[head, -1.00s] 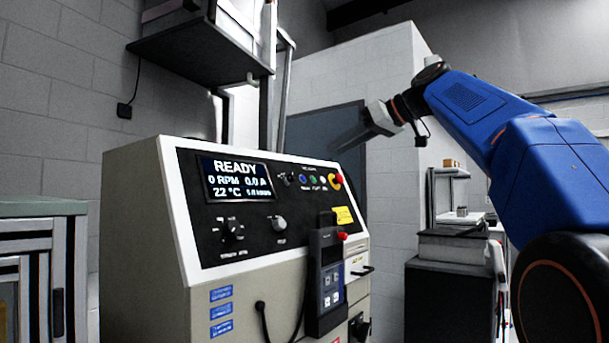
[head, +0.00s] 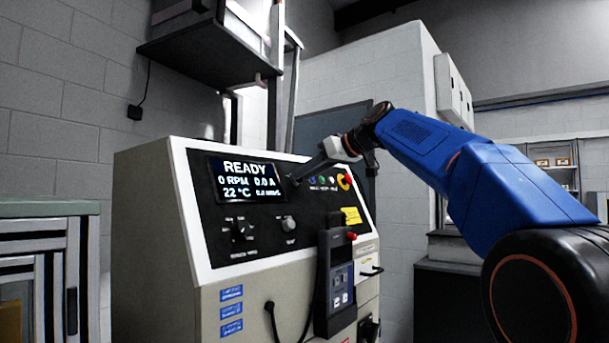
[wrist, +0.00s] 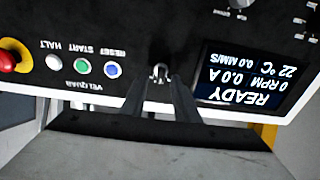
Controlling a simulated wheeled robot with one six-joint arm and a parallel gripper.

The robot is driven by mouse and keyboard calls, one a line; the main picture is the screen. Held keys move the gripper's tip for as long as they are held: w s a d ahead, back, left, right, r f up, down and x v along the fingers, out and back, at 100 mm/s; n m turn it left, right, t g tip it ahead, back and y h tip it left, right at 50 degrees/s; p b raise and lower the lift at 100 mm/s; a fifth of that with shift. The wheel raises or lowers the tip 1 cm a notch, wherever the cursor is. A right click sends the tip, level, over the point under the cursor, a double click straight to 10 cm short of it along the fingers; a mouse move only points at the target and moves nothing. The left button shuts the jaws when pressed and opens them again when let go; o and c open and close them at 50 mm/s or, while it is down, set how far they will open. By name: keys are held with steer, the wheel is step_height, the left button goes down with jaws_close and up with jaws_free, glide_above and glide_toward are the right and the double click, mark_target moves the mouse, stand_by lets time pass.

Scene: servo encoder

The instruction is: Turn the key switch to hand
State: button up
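The key switch (wrist: 160,72) is a small metallic part on the black panel, between the display and the coloured buttons in the wrist view, which is upside down. My gripper (wrist: 161,80) points at it, with one finger on each side and a gap between them. It looks open, and I cannot tell if a finger touches the key. In the head view, my gripper (head: 293,180) reaches the panel just right of the display, and its fingers hide the switch there. The key's position marks are not readable.
The display (head: 245,178) reads READY, 0 RPM. The reset, start and halt buttons (wrist: 83,67) and a red emergency stop (wrist: 8,60) lie beside the switch. Two knobs (head: 289,223) sit lower. A pendant (head: 337,285) hangs on the console's front.

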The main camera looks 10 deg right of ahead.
steer(key=shift+w+a+f, duration=0.2)
steer(key=shift+w+a, duration=0.15)
steer(key=shift+w, duration=0.05)
jaws_close()
steer(key=shift+m, duration=0.3)
steer(key=shift+w+d+f+m, duration=0.1)
steer(key=shift+m, duration=2.05)
steer(key=shift+d+m, duration=0.1)
steer(key=shift+m, duration=2.05)
